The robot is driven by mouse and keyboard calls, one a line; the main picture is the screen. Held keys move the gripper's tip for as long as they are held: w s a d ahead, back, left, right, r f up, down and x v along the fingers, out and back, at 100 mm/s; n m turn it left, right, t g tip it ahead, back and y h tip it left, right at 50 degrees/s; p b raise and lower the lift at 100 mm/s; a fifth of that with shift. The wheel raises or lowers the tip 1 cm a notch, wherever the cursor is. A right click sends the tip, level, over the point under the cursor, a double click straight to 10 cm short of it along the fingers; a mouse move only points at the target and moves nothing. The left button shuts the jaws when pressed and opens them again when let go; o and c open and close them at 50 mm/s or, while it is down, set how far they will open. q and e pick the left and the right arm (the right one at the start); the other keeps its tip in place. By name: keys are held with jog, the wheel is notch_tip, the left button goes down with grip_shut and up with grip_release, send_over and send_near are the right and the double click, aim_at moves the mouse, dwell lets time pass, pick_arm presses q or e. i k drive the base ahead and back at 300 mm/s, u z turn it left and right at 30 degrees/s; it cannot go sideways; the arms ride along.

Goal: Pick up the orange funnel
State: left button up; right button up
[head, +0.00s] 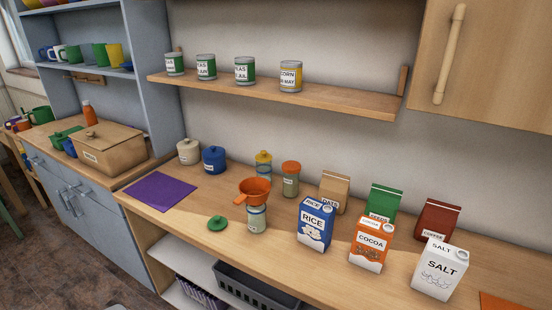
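The orange funnel (255,188) sits mouth up on top of an open glass jar (256,219) near the front edge of the wooden counter. Its wide bowl shows, with a handle tab pointing left; its spout is hidden, apparently inside the jar's mouth. A green lid (217,223) lies on the counter just left of the jar. Neither of my grippers is in view.
A blue rice carton (315,225), an orange cocoa carton (371,245) and a white salt carton (440,269) stand to the right. Jars, including an orange-lidded one (290,179), stand behind the funnel. A purple mat (160,191) lies left. A shelf (280,99) with cans is above.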

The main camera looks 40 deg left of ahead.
aim_at(254, 191)
jog(key=z, duration=1.3)
jog(key=k, duration=1)
jog(key=u, duration=1.15)
jog(key=i, duration=0.5)
jog(key=z, duration=0.05)
